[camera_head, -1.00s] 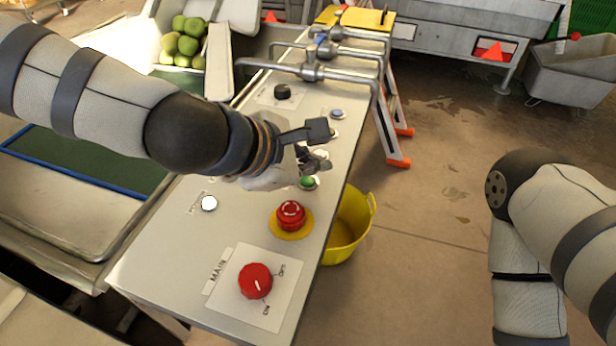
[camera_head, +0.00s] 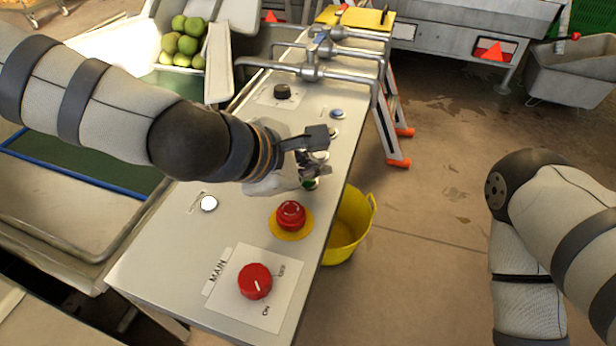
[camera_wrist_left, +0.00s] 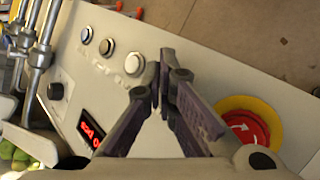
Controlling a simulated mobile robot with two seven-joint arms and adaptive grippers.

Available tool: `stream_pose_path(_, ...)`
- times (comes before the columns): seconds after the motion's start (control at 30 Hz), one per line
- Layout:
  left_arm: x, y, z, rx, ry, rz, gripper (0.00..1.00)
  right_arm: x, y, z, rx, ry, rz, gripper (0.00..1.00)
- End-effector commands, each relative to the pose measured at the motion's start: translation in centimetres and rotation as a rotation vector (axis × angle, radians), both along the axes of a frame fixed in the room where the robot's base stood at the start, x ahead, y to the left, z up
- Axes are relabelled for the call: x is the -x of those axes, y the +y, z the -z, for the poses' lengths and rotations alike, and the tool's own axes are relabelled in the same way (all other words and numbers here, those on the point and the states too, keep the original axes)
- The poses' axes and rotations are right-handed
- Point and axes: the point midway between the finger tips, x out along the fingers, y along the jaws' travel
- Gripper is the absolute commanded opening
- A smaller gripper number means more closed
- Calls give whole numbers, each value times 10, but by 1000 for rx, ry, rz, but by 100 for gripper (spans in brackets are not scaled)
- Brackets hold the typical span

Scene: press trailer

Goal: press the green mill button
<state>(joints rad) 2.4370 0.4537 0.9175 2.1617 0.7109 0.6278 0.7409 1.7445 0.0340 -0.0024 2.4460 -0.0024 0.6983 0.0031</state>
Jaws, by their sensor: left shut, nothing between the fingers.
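The green mill button (camera_head: 309,184) is on the grey control panel (camera_head: 240,225), mostly covered by my left gripper. Only a small green part shows in the head view. My left gripper (camera_head: 326,173) is shut and empty, with its fingertips over or right beside the button. I cannot tell whether they touch it. In the wrist view the closed left fingers (camera_wrist_left: 160,90) point at the panel between a pale button (camera_wrist_left: 134,63) and the red stop button (camera_wrist_left: 243,130), and the green button is hidden. My right arm is at the right; its gripper is out of view.
The red stop button on its yellow base (camera_head: 291,215), a red MAIN knob (camera_head: 255,281) and a white button (camera_head: 209,203) are nearer on the panel. A blue button (camera_head: 337,113), a black knob (camera_head: 282,91) and metal pipes (camera_head: 310,72) lie beyond. A yellow bucket (camera_head: 345,235) stands right.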

Motion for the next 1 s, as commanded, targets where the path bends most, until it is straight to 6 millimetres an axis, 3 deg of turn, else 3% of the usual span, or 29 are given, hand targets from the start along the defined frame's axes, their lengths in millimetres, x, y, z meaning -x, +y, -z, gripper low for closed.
stream_pose_path(0.77,0,0,7,0,1,-1,0,2,0,2,0,5,0,40)
stream_pose_path(1.0,0,0,-2,0,-2,0,0,-4,0,-5,0,-14,0,40)
